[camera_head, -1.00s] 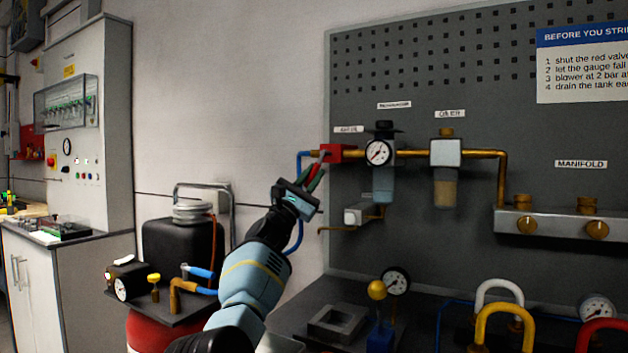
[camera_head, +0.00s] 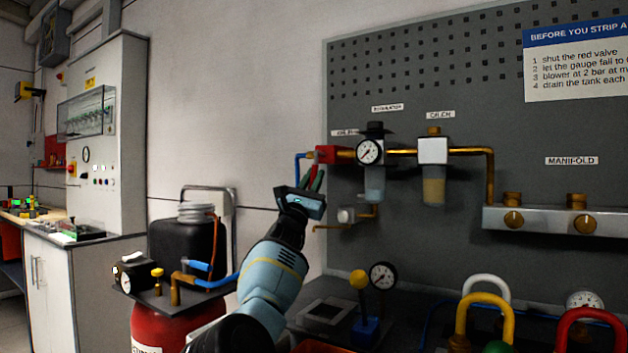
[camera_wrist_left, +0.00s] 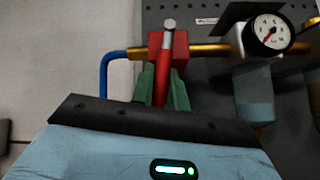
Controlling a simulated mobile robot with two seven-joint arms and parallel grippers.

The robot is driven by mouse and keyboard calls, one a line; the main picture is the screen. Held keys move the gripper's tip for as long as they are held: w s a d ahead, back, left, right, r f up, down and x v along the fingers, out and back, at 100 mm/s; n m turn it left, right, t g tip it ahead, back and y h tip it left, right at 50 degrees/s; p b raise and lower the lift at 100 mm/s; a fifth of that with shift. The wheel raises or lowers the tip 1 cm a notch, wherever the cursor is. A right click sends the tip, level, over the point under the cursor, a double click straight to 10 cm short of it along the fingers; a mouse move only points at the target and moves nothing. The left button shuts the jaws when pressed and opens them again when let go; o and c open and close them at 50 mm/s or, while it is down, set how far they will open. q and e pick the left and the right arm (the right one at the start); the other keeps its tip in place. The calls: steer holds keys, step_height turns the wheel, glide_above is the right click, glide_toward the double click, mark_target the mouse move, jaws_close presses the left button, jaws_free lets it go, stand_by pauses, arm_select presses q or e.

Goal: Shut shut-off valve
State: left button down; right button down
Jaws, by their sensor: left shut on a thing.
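The shut-off valve is a red block (camera_head: 333,154) on the brass pipe at the left edge of the grey panel; it also shows in the left wrist view (camera_wrist_left: 180,48). Its red lever (camera_wrist_left: 165,68) points out from the block towards my wrist. My left gripper (camera_head: 316,180) is shut on the lever, with a green finger on either side of it in the left wrist view (camera_wrist_left: 162,88). The fingers partly hide the lever in the head view. My right gripper is not in view.
A pressure gauge (camera_head: 369,152) and a filter bowl (camera_head: 433,190) sit right of the valve. A blue hose (camera_head: 298,170) runs down beside it. A black tank (camera_head: 185,245) stands left of my arm. Padlock-like coloured loops (camera_head: 483,310) stand at lower right.

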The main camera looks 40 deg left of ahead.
arm_select(q)
steer(key=shift+d+n+g+y, duration=0.3)
steer(key=shift+n+g+y, duration=0.1)
steer(key=shift+n+y, duration=0.75)
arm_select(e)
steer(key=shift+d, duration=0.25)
arm_select(q)
steer(key=c, duration=1.5)
jaws_free()
steer(key=shift+o, duration=0.6)
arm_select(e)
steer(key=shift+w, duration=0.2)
